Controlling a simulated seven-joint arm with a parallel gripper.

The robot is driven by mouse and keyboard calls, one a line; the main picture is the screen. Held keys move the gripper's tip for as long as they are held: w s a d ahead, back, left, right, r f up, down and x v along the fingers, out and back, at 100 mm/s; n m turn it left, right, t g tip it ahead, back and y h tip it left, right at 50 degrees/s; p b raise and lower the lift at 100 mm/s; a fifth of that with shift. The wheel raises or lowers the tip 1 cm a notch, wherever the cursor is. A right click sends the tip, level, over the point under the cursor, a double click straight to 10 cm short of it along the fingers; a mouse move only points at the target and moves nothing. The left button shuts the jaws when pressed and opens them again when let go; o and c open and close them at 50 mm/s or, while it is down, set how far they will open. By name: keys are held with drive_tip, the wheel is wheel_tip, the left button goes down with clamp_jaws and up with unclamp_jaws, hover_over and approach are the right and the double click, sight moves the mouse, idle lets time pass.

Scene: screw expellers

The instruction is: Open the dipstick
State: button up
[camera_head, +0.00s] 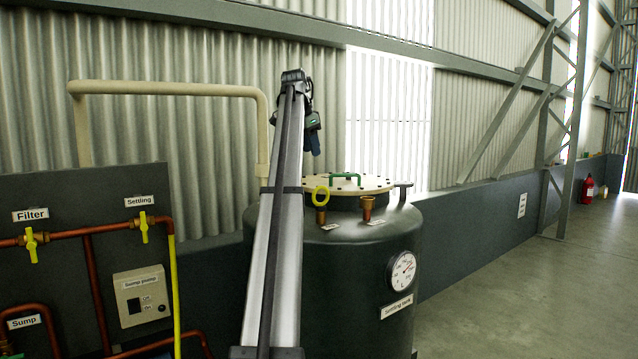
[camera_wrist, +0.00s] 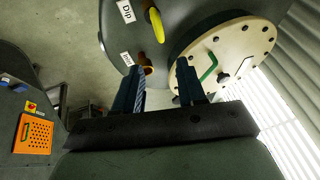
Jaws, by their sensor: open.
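In the wrist view the yellow dipstick handle (camera_wrist: 156,24) shows at the top, beside a "Dip" label. My gripper (camera_head: 313,145) is open and empty, above and behind the dipstick in the head view, apart from it. In the wrist view my gripper (camera_wrist: 162,82) has its two fingers spread, with the dipstick beyond their tips. The dipstick's shaft is hidden inside the tank.
A second brass fitting (camera_head: 367,208) stands right of the dipstick. A round bolted lid (camera_head: 340,184) with a green handle (camera_head: 345,177) lies behind. A gauge (camera_head: 402,270) is on the tank's side. A pipe panel (camera_head: 80,260) is at left; open floor is at right.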

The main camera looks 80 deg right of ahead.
sight(319, 188)
drive_tip(key=x, duration=1.3)
drive_tip(key=shift+d+f, duration=0.15)
drive_tip(key=shift+f, duration=0.15)
drive_tip(key=shift+w, duration=0.1)
clamp_jaws()
drive_tip(key=shift+r, duration=0.1)
